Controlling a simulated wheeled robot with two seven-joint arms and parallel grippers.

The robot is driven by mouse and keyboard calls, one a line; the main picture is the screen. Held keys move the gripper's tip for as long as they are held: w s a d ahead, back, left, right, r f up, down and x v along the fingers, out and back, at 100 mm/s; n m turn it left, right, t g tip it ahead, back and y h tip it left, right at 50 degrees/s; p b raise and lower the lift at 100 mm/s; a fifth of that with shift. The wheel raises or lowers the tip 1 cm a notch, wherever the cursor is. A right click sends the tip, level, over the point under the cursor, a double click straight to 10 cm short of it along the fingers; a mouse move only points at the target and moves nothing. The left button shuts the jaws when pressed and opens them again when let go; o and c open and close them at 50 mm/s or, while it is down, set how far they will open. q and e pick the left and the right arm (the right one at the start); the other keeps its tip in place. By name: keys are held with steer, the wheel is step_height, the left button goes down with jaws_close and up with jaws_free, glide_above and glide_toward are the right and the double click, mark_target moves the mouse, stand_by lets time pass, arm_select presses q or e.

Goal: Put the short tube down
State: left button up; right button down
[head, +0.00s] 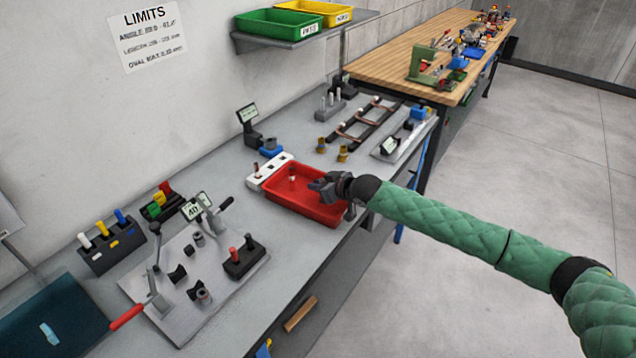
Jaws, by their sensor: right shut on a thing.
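My right gripper (322,187) reaches in from the right, over the right side of the red tray (306,211). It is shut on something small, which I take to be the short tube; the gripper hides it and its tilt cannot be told. A small copper-coloured piece (292,181) shows at the tray's back left, apart from the fingers. Whether the held piece touches the tray floor cannot be told. My left gripper is not in view.
A white block (268,171) stands along the tray's left edge. A rack with bent copper tubes (362,124) lies behind. A metal fixture plate (190,285) with levers is at the front left. Green (279,23) and yellow bins (315,11) sit on a shelf above.

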steer(key=shift+f, duration=0.2)
steer(key=c, duration=1.4)
jaws_free()
steer(key=shift+d, duration=0.1)
steer(key=shift+c, duration=0.2)
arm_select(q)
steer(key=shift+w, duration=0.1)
arm_select(e)
steer(key=shift+r, duration=0.1)
